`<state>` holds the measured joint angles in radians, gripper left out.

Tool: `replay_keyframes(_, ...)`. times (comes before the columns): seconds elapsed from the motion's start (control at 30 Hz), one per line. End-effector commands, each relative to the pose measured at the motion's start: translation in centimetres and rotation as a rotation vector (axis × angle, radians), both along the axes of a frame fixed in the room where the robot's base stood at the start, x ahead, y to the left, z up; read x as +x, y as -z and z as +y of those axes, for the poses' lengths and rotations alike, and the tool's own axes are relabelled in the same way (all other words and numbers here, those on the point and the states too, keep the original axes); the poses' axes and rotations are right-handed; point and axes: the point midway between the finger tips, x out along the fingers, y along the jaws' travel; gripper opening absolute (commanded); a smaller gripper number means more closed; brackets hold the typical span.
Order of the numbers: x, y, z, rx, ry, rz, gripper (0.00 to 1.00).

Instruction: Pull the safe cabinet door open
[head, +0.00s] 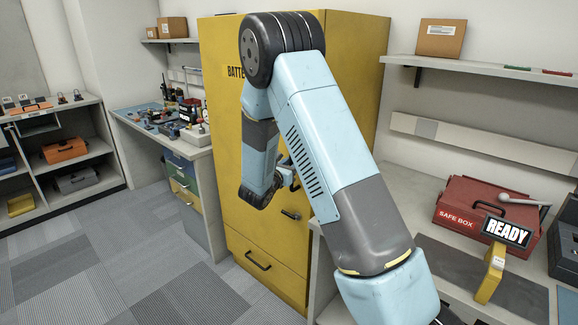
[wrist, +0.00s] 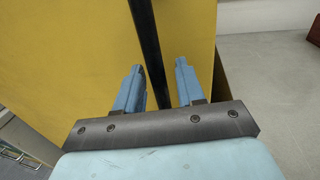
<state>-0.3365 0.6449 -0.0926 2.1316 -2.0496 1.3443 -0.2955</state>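The tall yellow cabinet (head: 350,90) stands against the back wall, with lettering starting "BATTE" partly hidden by my arm. Its front also fills much of the wrist view (wrist: 70,50). My gripper (head: 288,172) is at the cabinet front, partly hidden behind my arm in the head view. In the wrist view my gripper (wrist: 157,82) has its two blue fingers apart, one on each side of a dark upright bar (wrist: 148,40), which looks like a door handle. I cannot tell whether the fingers touch it. The door looks closed, though my arm hides part of it.
A small black handle (head: 291,215) and a lower drawer handle (head: 257,261) are on the cabinet front. A red safe box (head: 480,207) and a READY sign (head: 507,231) stand on the right counter. A cluttered workbench (head: 150,112) is left. Carpet floor (head: 130,250) is clear.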

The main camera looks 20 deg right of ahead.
Motion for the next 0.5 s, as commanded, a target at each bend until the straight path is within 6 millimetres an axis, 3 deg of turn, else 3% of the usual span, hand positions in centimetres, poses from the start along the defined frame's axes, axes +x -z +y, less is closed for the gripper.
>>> replay_keyframes(0.27, 0.08, 0.0, -0.11, 0.0, 0.0, 0.0, 0.38)
replay_keyframes(0.5, 0.07, 0.0, -0.13, 0.0, 0.001, 0.0, 0.16)
